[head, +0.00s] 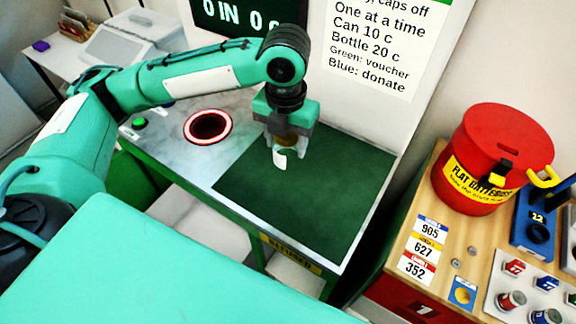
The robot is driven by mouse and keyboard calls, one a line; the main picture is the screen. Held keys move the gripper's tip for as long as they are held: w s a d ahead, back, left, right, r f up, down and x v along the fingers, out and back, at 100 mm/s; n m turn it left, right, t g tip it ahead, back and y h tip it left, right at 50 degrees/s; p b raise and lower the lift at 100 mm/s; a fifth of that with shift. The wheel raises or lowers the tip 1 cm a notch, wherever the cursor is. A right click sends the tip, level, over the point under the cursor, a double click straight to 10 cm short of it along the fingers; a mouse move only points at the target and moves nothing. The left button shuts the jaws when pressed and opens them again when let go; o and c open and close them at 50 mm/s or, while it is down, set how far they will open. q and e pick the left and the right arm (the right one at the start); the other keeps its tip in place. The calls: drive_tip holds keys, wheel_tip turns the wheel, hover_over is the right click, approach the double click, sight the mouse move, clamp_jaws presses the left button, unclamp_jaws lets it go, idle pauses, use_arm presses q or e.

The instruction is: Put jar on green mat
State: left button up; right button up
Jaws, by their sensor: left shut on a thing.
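The green mat (310,205) covers the right part of the grey counter. My left gripper (284,143) hangs over the upper left part of the mat, fingers pointing down. It is shut on the jar (280,158), a small thing with a brownish top and a white label. The fingers hide part of the jar's upper end. I cannot tell whether the jar's bottom touches the mat. My right gripper is not in view.
A round red-rimmed hole (208,126) and a green button (139,123) lie left of the mat. A sign panel (390,50) stands behind. At right, a wooden table (440,215) holds a red battery bin (490,150). The mat's front and right are clear.

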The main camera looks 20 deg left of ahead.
use_arm(q)
wheel_tip(320, 180, down, 10)
drive_tip(key=shift+f+p, duration=0.1)
drive_tip(key=shift+p, duration=0.55)
drive_tip(key=o, duration=1)
drive_tip(key=shift+f, duration=0.1)
drive_tip(key=shift+o, duration=0.2)
wheel_tip(320, 180, up, 12)
drive_tip(key=shift+r+b, duration=0.2)
drive_tip(key=shift+b, duration=1.05)
drive_tip(key=shift+f, duration=0.1)
